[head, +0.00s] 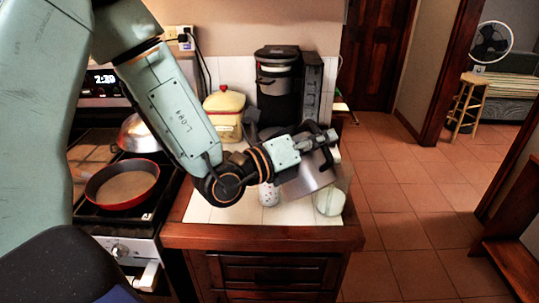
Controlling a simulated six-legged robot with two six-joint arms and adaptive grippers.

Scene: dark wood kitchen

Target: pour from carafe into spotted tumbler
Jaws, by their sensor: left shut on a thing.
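My left gripper (318,142) reaches in from the left over the tile counter. It is shut on the carafe, whose grey metallic body (309,180) hangs tilted below and beside the gripper. The gripper and wrist hide the carafe's upper part. The spotted tumbler (269,194), white with small spots, stands upright on the counter just left of the carafe's lower edge. My wrist hides its top, so I cannot tell whether the carafe touches it or whether liquid flows. My right gripper is not in view.
A pale greenish cup (330,202) stands close to the carafe, near the counter's right edge. A black coffee maker (279,88) and a cream canister with a red-trimmed lid (225,108) stand behind. A red pan (121,187) sits on the stove at left. Open floor lies right.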

